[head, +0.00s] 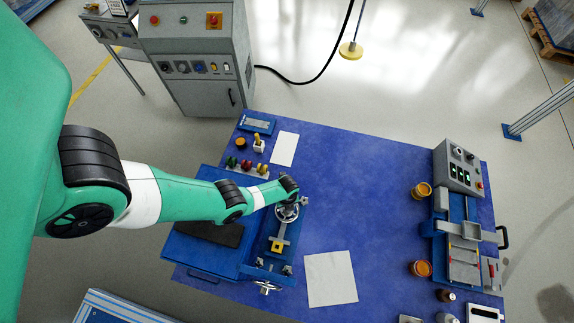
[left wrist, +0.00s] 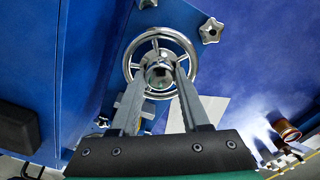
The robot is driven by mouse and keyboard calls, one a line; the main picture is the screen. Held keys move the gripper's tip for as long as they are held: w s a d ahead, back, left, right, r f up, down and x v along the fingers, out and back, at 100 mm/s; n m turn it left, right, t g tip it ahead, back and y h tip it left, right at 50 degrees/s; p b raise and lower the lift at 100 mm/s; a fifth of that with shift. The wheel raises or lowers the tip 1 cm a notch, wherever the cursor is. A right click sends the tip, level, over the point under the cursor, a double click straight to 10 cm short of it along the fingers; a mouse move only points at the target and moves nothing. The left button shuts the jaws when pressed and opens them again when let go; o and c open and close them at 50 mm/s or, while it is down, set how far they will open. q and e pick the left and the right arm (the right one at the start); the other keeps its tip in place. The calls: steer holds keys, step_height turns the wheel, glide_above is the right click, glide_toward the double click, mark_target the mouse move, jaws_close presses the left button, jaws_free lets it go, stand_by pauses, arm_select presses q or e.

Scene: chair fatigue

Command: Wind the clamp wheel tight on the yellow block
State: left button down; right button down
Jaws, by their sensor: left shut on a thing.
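The clamp wheel (head: 287,213) is a shiny spoked handwheel on the blue fixture on the left of the table. In the left wrist view the wheel rim (left wrist: 160,31) circles its central hub. My left gripper (left wrist: 163,73) reaches down from above, its two fingers closed on the hub. In the head view my left gripper (head: 289,190) hides part of the wheel. The yellow block (head: 277,247) sits in the fixture just below the wheel in the picture; whether the clamp touches it I cannot tell. My right gripper is out of view.
A star knob (left wrist: 211,31) stands beside the wheel. White sheets (head: 331,279) lie on the blue table. Small coloured knobs (head: 247,167) stand behind the fixture. A grey control box (head: 458,167) and another fixture stand at the right. The table's middle is clear.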

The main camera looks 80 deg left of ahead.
arm_select(q)
steer(key=m, duration=0.3)
steer(key=shift+m, duration=2.2)
steer(key=shift+c, duration=1.9)
jaws_free()
steer(key=shift+r, duration=0.1)
step_height(320, 180, up, 11)
steer(key=p, duration=1.1)
steer(key=shift+r+p, duration=0.2)
steer(key=shift+p, duration=0.15)
